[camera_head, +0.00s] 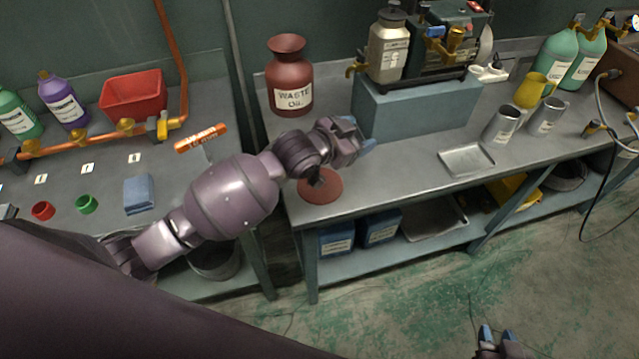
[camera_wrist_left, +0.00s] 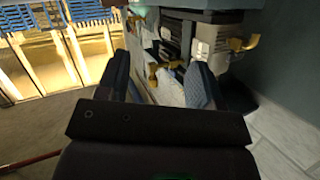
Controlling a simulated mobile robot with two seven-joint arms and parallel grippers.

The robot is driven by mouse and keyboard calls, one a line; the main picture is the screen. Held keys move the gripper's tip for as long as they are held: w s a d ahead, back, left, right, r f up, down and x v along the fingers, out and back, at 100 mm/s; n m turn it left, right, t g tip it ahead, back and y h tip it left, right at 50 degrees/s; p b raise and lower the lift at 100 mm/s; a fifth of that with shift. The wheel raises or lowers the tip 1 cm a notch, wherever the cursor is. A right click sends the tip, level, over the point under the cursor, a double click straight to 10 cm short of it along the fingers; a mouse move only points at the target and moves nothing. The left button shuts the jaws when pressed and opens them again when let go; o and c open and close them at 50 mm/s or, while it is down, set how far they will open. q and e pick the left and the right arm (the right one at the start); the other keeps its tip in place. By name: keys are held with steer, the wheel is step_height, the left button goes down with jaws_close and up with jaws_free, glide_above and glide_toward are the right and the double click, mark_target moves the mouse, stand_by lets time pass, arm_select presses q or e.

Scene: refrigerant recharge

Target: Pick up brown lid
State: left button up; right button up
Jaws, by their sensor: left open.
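The brown lid (camera_head: 320,190) is a flat reddish-brown disc with a dark knob. It lies on the front left part of the right-hand workbench in the head view. My left gripper (camera_head: 359,136) is above the bench, beyond the lid and a little to its right, not touching it. Its blue fingers are apart and empty, as the left wrist view also shows (camera_wrist_left: 160,80). My left forearm passes close to the lid's left side. A thin reddish-brown edge (camera_wrist_left: 30,161) shows at the wrist view's lower left; I cannot tell what it is. My right gripper (camera_head: 497,337) is low over the floor, fingers apart.
A brown waste oil jar (camera_head: 289,78) stands open behind my left arm. A blue-grey block (camera_head: 417,108) carrying a pump and canister is close to my left gripper. A metal tray (camera_head: 466,160) and grey jugs (camera_head: 501,124) stand right. Bench between lid and tray is clear.

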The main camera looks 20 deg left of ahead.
arm_select(q)
steer(key=w+d+m+g, duration=0.2)
steer(key=w+d+g, duration=0.1)
steer(key=w, duration=0.1)
steer(key=s+a+f+n+g+y, duration=0.1)
steer(key=a+f+g+y, duration=0.1)
steer(key=a+f+g, duration=0.1)
steer(key=s+a+f+n+g+y, duration=0.1)
steer(key=s+a+f+g+y, duration=0.1)
steer(key=a+f+g+y, duration=0.1)
steer(key=s+a+f+n+g+y, duration=0.1)
steer(key=a+f+n+g+y, duration=0.1)
steer(key=a+f, duration=0.3)
steer(key=shift+s+a+f+g+y, duration=0.1)
steer(key=shift+s+f+g+y, duration=0.15)
steer(key=shift+g, duration=0.35)
steer(key=f, duration=0.2)
steer(key=f+b, duration=0.1)
steer(key=f, duration=0.2)
steer(key=shift+w, duration=0.2)
steer(key=shift+f, duration=0.3)
arm_select(e)
steer(key=shift+w+f, duration=0.35)
steer(key=shift+w, duration=0.05)
